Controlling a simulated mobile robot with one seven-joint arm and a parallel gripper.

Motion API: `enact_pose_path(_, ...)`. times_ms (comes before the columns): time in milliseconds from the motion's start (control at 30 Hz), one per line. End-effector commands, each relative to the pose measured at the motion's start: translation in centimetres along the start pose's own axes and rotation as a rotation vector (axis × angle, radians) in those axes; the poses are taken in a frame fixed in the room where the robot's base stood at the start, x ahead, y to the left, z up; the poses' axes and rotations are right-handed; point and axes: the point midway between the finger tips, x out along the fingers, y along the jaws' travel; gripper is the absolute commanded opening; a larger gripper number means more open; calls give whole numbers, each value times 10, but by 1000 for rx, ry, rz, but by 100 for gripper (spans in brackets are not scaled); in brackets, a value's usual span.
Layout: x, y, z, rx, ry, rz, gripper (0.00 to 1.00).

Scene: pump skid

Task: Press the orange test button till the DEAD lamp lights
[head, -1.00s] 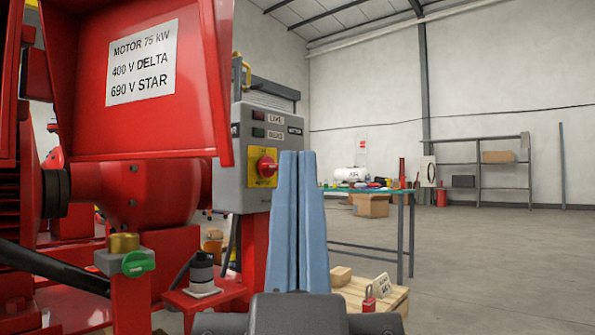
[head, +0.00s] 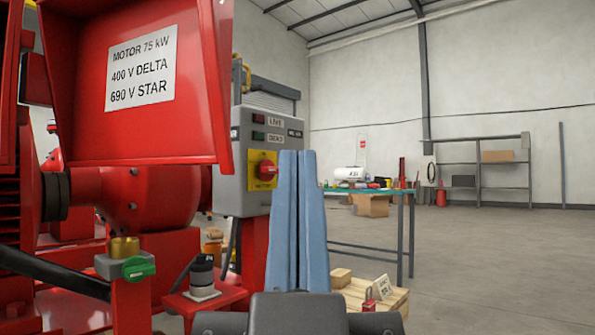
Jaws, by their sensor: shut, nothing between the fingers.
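The grey control box (head: 228,180) stands left of centre, with a LIVE lamp (head: 259,120) and a DEAD lamp (head: 258,135) on its front. Both lamps look dark, dull red and dull green. Below them is a red rotary switch (head: 267,170) on a yellow plate. I cannot see the orange test button; my gripper covers the box's lower right front. My gripper (head: 297,152) points up and away in the picture centre, its two blue fingers together and empty. It overlaps the box's right edge in the picture; I cannot tell whether it touches it.
A red motor cover with a rating label (head: 141,66) fills the upper left. A green-handled valve (head: 138,267) and a black-topped grey cylinder (head: 202,274) are low left. A pallet (head: 385,300) and a cluttered bench (head: 410,235) stand right. Open floor lies further right.

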Motion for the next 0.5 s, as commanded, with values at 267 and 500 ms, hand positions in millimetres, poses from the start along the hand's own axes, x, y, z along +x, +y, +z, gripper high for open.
enact_pose_path(267, 58, 0, -56, 0, 1, 0, 0)
enact_pose_path(500, 118, 0, -113, 0, 1, 0, 0)
